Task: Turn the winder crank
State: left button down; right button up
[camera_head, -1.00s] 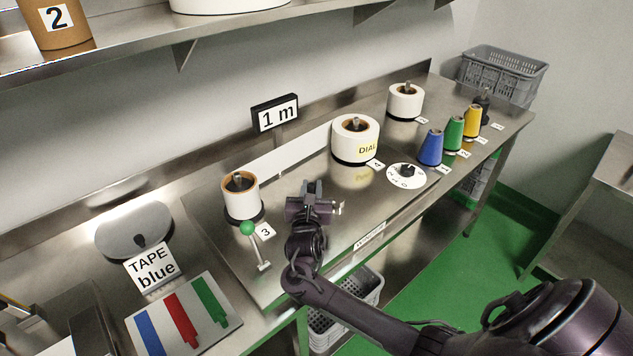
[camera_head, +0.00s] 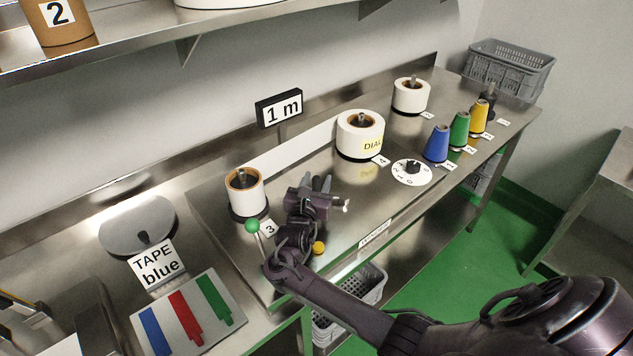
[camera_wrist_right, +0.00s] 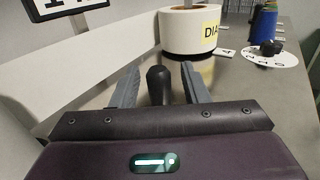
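A small metal piece (camera_head: 345,205) shows just right of my gripper in the head view. My left gripper is not in view.
A green-balled lever (camera_head: 252,226) stands left of my right arm, its lower part hidden. An orange button (camera_head: 319,248) is close beside the arm. White reels (camera_head: 360,136), a dial (camera_head: 412,173) and coloured cones (camera_head: 460,132) stand to the right. A "1 m" sign (camera_head: 279,108) is behind.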

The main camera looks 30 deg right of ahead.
jog(key=shift+s+a+f, duration=0.1)
jog(key=shift+s+a, duration=0.1)
jog(key=shift+a, duration=0.1)
jog(key=v, duration=0.7)
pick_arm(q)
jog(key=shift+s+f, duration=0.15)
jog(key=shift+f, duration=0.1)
